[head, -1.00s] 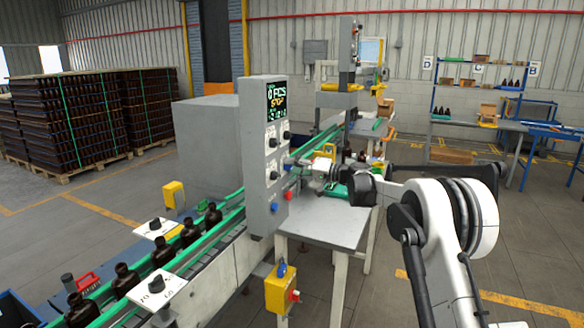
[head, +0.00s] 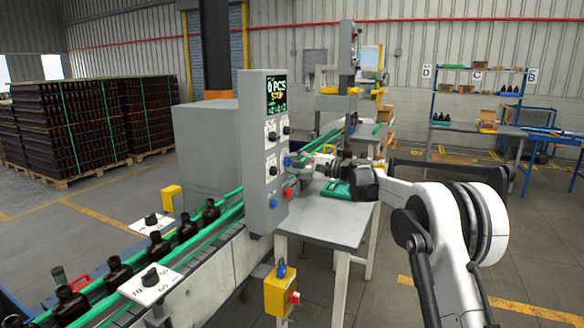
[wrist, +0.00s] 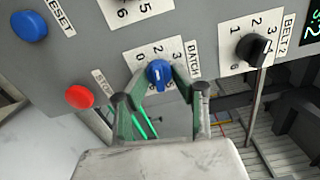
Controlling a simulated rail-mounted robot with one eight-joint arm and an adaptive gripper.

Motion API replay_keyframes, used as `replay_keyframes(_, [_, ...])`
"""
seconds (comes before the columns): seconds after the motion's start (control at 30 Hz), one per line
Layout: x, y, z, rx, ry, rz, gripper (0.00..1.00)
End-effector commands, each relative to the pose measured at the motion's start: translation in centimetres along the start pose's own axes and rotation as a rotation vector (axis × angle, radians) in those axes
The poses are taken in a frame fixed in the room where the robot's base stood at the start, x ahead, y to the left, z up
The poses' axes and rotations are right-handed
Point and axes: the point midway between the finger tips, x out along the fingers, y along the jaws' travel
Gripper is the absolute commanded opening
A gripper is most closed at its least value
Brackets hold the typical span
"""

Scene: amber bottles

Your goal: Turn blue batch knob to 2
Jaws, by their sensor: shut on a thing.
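The blue batch knob (wrist: 159,73) sits on a white dial plate marked BATCH in the wrist view, with a 0, 2 and 3 around it. A pale mark on the knob faces roughly up toward the 2; its exact setting is hard to tell. My gripper (wrist: 160,84) is shut on the knob, one finger on each side, with green inner faces. In the head view my gripper (head: 297,161) reaches the right side of the grey control panel (head: 256,205), where the blue knob (head: 287,162) shows small.
The black BELT 2 knob (wrist: 252,47) is right of the batch dial. A red stop button (wrist: 79,97) and blue reset button (wrist: 29,25) are to the left. A grey table (head: 325,222) stands below my arm; bottles (head: 159,248) line the conveyor.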

Motion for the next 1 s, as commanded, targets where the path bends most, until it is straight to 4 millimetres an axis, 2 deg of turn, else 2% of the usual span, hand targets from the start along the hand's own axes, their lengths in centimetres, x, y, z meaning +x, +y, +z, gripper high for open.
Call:
replay_keyframes(0.33, [-0.04, 0.1, -0.03, 0.117, 0.001, 0.0, 0.0])
replay_keyframes(0.8, [-0.04, 0.08, -0.03, 0.131, 0.001, 0.0, 0.0])
replay_keyframes(0.83, [-0.04, 0.08, -0.03, 0.131, 0.001, 0.0, 0.27])
replay_keyframes(0.93, [-0.04, 0.08, -0.03, 0.131, 0.001, 0.0, 0.4])
replay_keyframes(1.0, [-0.03, 0.08, -0.02, 0.131, 0.0, 0.0, 0.43])
